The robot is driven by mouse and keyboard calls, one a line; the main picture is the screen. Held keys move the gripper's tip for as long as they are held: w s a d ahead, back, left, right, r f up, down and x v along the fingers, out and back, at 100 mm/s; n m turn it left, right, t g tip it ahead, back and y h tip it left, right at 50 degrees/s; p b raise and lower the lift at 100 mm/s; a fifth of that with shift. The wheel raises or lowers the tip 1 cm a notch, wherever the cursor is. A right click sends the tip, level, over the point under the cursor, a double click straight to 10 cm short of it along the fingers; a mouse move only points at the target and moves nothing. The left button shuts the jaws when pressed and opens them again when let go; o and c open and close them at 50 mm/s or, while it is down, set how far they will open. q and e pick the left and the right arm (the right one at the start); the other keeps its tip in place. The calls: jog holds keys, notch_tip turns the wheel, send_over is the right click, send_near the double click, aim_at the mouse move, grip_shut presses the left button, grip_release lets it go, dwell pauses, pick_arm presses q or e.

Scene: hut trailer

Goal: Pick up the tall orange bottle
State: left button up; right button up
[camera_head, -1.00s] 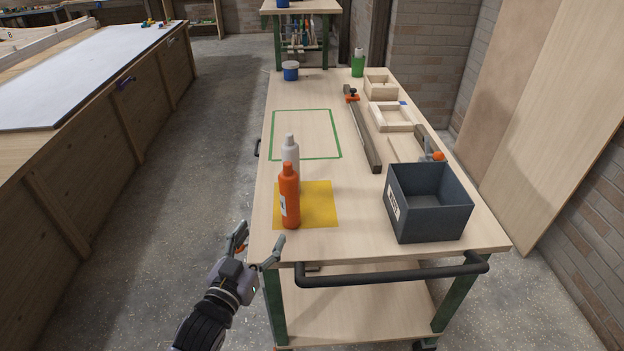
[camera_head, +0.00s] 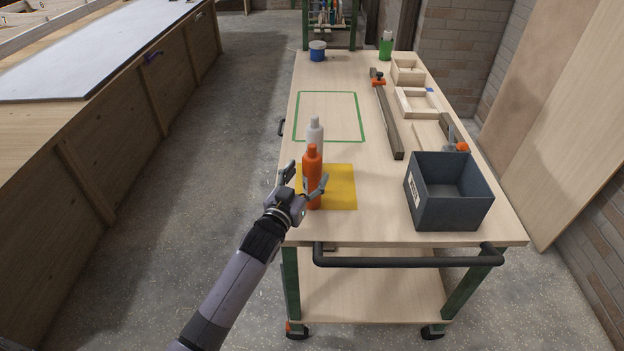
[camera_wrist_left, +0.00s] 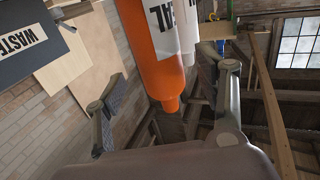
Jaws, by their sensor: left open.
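The tall orange bottle (camera_head: 312,172) stands upright on the yellow square (camera_head: 342,190) near the left front of the workbench top. It also shows in the left wrist view (camera_wrist_left: 152,45), large and between the two fingers. My left gripper (camera_head: 308,180) is open, with its fingers on either side of the bottle; whether they touch it I cannot tell. The left gripper also shows in the left wrist view (camera_wrist_left: 170,100). The white bottle (camera_head: 315,132) stands just behind the orange one and is partly hidden by it. My right gripper is not in view.
A dark grey bin (camera_head: 447,205) stands at the right front of the workbench (camera_head: 385,222). A clamp bar (camera_head: 388,115), wooden boxes (camera_head: 408,70), a green bottle (camera_head: 386,45) and a blue tub (camera_head: 317,51) lie farther back.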

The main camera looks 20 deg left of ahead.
aim_at(308, 174)
pick_arm(q)
jog(key=w, duration=0.4)
jog(key=shift+d+f, duration=0.15)
jog(key=shift+d, duration=0.05)
jog(key=shift+c, duration=0.2)
grip_shut()
dwell(0.5)
